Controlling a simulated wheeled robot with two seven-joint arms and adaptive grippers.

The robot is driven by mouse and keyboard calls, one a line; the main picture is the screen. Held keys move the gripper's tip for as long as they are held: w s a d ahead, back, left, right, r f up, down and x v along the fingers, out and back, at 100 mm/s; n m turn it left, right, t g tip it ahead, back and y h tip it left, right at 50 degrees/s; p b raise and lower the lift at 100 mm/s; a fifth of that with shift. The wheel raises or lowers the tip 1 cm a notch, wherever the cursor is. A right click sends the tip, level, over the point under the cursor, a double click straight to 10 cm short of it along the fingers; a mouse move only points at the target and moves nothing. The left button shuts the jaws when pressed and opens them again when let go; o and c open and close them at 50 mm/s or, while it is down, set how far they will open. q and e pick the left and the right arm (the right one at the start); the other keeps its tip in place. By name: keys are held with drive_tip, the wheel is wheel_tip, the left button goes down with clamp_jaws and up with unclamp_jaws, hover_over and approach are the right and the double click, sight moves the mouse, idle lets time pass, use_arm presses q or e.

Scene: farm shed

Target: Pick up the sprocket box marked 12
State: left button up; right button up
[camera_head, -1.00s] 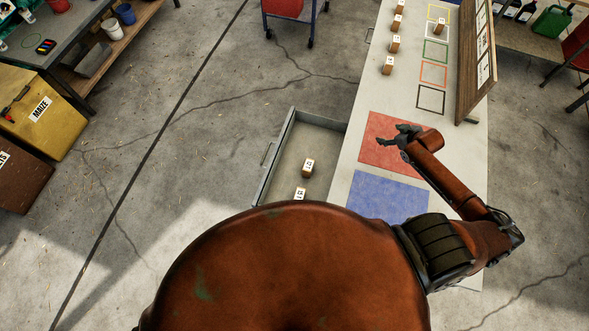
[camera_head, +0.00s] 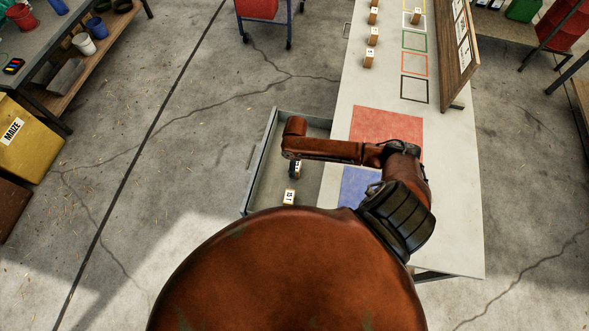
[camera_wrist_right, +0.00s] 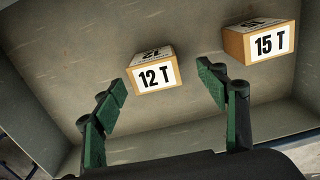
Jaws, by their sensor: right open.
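The sprocket box marked 12 T (camera_wrist_right: 156,74) is a small cardboard-brown block with white labels on its top and front. It rests on the floor of the open grey drawer (camera_head: 259,160). A similar box marked 15 T (camera_wrist_right: 262,43) stands apart from it, to its right in the wrist view. My right gripper (camera_wrist_right: 163,84) is open above the drawer. Its green-padded fingers are on either side of the 12 T box in the picture, apart from it, with nothing held. In the head view my right arm partly hides one drawer box. My left gripper is not in view.
The white table (camera_head: 455,200) beside the drawer has a red mat (camera_head: 385,125), a blue mat (camera_head: 357,185) and several coloured outlines. Several small boxes stand at its far end, near an upright board (camera_head: 458,60). Drawer walls enclose the boxes. Concrete floor left of the drawer is clear.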

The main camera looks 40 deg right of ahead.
drive_tip(key=f, duration=0.5)
drive_tip(key=shift+w+d+f, duration=0.1)
drive_tip(key=shift+w+d, duration=0.1)
drive_tip(key=shift+d, duration=0.05)
drive_tip(key=c, duration=1.3)
